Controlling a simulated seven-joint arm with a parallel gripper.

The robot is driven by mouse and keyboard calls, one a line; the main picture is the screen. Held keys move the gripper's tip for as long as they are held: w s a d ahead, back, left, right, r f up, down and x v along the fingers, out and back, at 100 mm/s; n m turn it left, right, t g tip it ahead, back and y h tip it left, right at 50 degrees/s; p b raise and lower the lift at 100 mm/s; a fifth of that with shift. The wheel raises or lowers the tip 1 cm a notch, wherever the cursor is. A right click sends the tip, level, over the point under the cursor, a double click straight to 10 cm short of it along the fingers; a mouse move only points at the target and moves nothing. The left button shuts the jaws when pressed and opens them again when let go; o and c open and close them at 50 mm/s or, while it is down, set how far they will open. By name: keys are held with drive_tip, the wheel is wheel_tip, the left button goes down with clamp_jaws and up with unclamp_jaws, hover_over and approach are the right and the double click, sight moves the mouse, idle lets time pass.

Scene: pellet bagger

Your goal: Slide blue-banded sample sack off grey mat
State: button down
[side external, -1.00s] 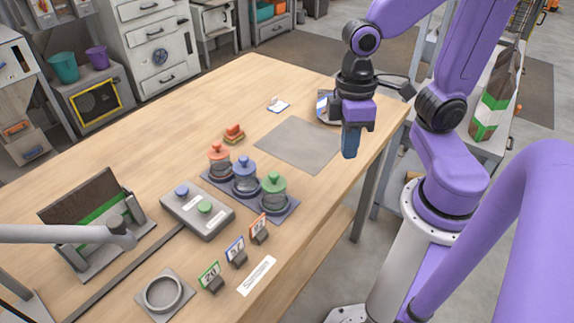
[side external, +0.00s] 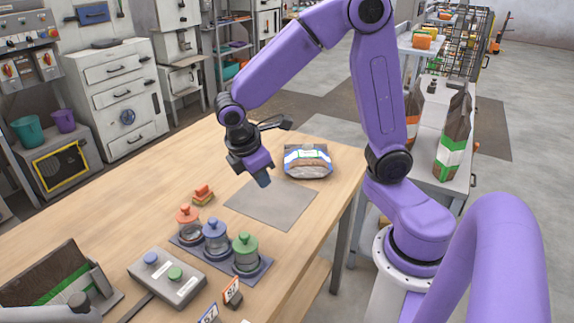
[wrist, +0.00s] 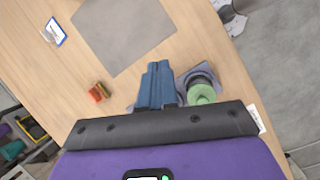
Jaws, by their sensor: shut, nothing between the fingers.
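The blue-banded sample sack (side external: 308,163) is a squat sack with a white and blue upper part and a brown lower part. It rests on the wooden table beside the far right side of the grey mat (side external: 270,208), apparently clear of it. The mat looks bare in the side view and in the part the wrist view (wrist: 122,30) shows. My gripper (side external: 263,181) is left of the sack and apart from it, tips down over the mat's far edge. In the wrist view its blue fingers (wrist: 158,82) are together and empty.
Jars with orange, blue and green lids (side external: 215,238) stand on a tray left of the mat. A small orange stack (side external: 203,195) lies nearby. The table's right edge is close to the sack.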

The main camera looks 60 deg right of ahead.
sight(310, 159)
drive_tip(key=w+d+f+g+h, duration=0.2)
drive_tip(key=w+d+f, duration=0.1)
drive_tip(key=w+d, duration=0.4)
drive_tip(key=w+d+f+g+h, duration=0.25)
drive_tip(key=w+d, duration=0.25)
drive_tip(key=d, duration=0.3)
drive_tip(key=shift+t+y, duration=0.45)
drive_tip(key=x, duration=0.9)
drive_tip(key=shift+s+f, duration=0.1)
drive_tip(key=shift+f, duration=0.25)
drive_tip(key=shift+s+d+f, duration=0.1)
drive_tip(key=shift+s+d, duration=0.15)
drive_tip(key=shift+d, duration=0.25)
drive_tip(key=shift+s+d, duration=0.25)
drive_tip(key=shift+d, duration=0.25)
drive_tip(key=shift+s+d, duration=0.2)
drive_tip(key=shift+d, duration=0.25)
drive_tip(key=shift+s+d, duration=0.2)
drive_tip(key=shift+d, duration=0.2)
drive_tip(key=s+d, duration=0.1)
drive_tip(key=d, duration=0.1)
drive_tip(key=s+d, duration=0.1)
drive_tip(key=d, duration=0.1)
drive_tip(key=s+d, duration=0.1)
drive_tip(key=d, duration=0.1)
drive_tip(key=shift+s+d, duration=0.15)
drive_tip(key=shift+d, duration=0.15)
drive_tip(key=shift+a, duration=0.1)
